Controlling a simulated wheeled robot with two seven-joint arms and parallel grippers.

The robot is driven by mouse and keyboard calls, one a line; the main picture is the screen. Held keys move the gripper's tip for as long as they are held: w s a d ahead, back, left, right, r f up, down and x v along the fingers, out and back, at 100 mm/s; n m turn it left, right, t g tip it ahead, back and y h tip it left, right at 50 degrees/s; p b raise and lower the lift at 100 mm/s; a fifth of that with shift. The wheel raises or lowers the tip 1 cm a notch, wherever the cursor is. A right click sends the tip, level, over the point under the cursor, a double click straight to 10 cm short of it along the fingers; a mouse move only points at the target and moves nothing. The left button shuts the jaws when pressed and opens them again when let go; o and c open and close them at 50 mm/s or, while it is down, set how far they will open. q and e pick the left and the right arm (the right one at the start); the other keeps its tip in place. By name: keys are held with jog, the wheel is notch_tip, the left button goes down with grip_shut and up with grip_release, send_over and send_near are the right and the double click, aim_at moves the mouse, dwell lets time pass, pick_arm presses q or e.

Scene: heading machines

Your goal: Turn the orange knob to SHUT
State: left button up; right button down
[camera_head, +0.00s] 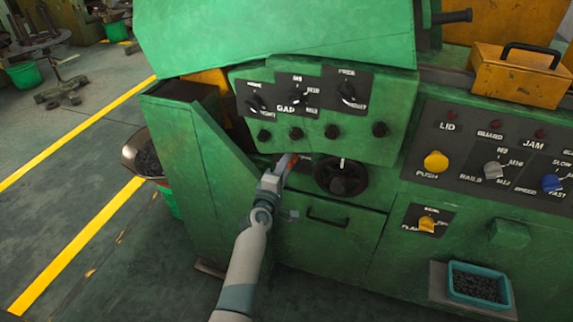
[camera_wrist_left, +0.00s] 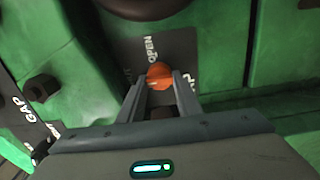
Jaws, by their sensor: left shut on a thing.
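The orange knob (camera_wrist_left: 159,75) sits on a dark plate (camera_wrist_left: 183,50) on the green machine. In the left wrist view the plate reads OPEN on one side of the knob, and other lettering at the right is partly cut off. My left gripper (camera_wrist_left: 160,84) is shut on the knob, one finger on each side. In the head view my left gripper (camera_head: 280,172) reaches the machine's front, with a bit of the orange knob (camera_head: 292,160) showing past the fingers. The way the knob points is hard to tell. My right gripper is not in view.
A dark handwheel (camera_head: 341,177) is just right of my left gripper. Several black knobs (camera_head: 331,131) line the panel above. A drawer handle (camera_head: 327,217) is below. An open green side panel (camera_head: 195,170) stands to the left of my arm.

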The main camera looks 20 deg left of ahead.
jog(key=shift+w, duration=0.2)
pick_arm(q)
jog(key=o, duration=1)
jog(key=shift+o, duration=0.2)
jog(key=shift+s, duration=0.1)
jog(key=s+b, duration=0.1)
jog(key=s, duration=1.6)
jog(key=shift+a, duration=0.35)
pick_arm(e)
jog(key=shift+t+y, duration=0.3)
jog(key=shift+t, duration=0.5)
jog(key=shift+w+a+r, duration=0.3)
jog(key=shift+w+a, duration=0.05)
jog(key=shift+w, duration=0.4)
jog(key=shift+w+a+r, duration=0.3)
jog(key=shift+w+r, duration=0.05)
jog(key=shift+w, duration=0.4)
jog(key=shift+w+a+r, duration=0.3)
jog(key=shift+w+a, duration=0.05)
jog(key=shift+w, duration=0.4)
pick_arm(q)
jog(key=shift+s, duration=0.1)
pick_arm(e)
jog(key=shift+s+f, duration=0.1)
